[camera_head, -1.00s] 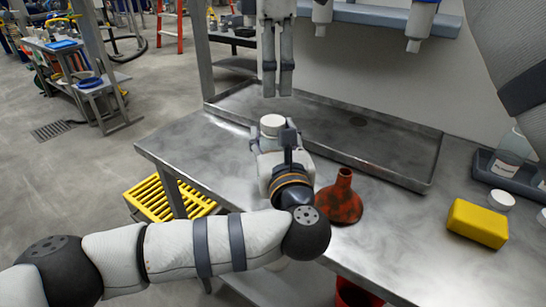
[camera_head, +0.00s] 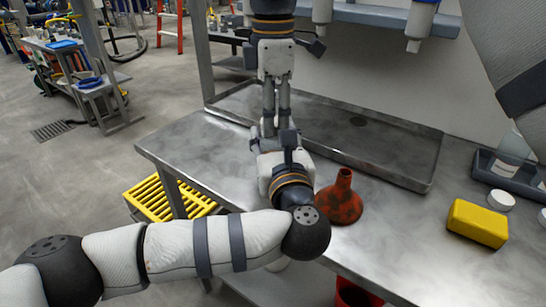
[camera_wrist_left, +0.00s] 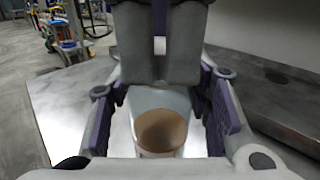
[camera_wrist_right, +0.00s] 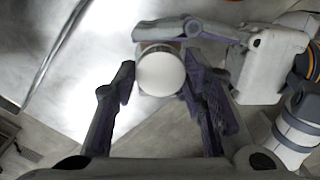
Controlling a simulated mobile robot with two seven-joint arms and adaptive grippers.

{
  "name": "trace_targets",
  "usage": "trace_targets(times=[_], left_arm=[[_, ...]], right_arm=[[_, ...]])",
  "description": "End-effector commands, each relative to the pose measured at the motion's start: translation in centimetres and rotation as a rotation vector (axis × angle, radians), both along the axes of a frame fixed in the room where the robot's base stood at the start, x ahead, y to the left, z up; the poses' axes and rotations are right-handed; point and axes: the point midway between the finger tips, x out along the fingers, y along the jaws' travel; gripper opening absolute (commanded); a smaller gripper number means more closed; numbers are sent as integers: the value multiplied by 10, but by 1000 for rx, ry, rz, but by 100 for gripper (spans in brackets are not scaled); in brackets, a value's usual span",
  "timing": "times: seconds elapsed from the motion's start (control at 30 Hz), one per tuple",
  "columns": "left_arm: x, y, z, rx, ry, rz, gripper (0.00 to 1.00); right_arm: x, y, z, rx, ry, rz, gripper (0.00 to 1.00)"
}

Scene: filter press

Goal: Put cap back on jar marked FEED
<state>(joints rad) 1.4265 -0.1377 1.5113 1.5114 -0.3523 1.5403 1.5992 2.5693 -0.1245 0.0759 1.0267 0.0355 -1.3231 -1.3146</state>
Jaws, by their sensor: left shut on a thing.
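A jar with brownish contents (camera_wrist_left: 162,132) is held upright in my left gripper (camera_head: 270,148), above the near part of the bench; its label cannot be read. A smooth white round cap (camera_wrist_right: 160,73) shows on top of it in the right wrist view. My right gripper (camera_wrist_right: 158,82) comes from above, its fingers open on both sides of the cap; whether they touch it I cannot tell. In the head view the fingers (camera_head: 276,115) hide the cap. Another white round cap (camera_head: 501,199) lies on the bench at the right.
A red-brown funnel (camera_head: 341,198) stands just right of the left gripper. A yellow block (camera_head: 477,223) lies at the right, near a dark tray (camera_head: 496,168) with a labelled container. A shallow metal tray (camera_head: 400,168) lies at the back. A yellow slatted crate (camera_head: 165,200) is below the bench.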

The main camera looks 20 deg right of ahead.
Motion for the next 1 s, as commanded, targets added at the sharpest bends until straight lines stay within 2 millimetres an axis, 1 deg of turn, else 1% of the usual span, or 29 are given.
trace_targets(times=[0.03,0.1,0.27,0.33,0.4,0.5,0.57,0.63,0.83,0.87,0.9,0.93,0.97,1.0], left_arm=[[0,0,-1,1,1,0,0],[0,0,-1,1,1,1,0],[0,0,-1,1,2,1,0],[0,0,-1,1,2,1,0],[0,0,-1,1,2,1,0],[0,0,-1,1,2,1,0],[0,0,-1,1,2,1,0],[0,0,-1,1,2,1,0],[0,0,-1,1,2,1,0],[0,0,-1,1,2,1,0],[0,0,-1,1,2,1,0],[0,0,-1,1,2,1,0],[0,0,-1,1,2,1,0],[0,0,-1,1,2,1,0]], right_arm=[[0,0,0,0,1,0,19],[0,0,0,0,2,0,4],[0,0,0,0,2,-21,4],[0,0,0,1,3,-131,4],[0,0,-1,-1,2,-290,4],[-1,0,-1,0,3,-475,4],[-1,0,-1,0,4,-539,4],[-1,0,-1,0,4,-569,4],[-1,0,-1,1,5,-569,4],[-1,0,-1,1,5,-568,40],[-1,0,-1,1,5,-568,49],[-1,0,-1,1,4,-568,56],[-1,0,-1,1,4,-567,58],[-1,0,-1,1,4,-567,58]])
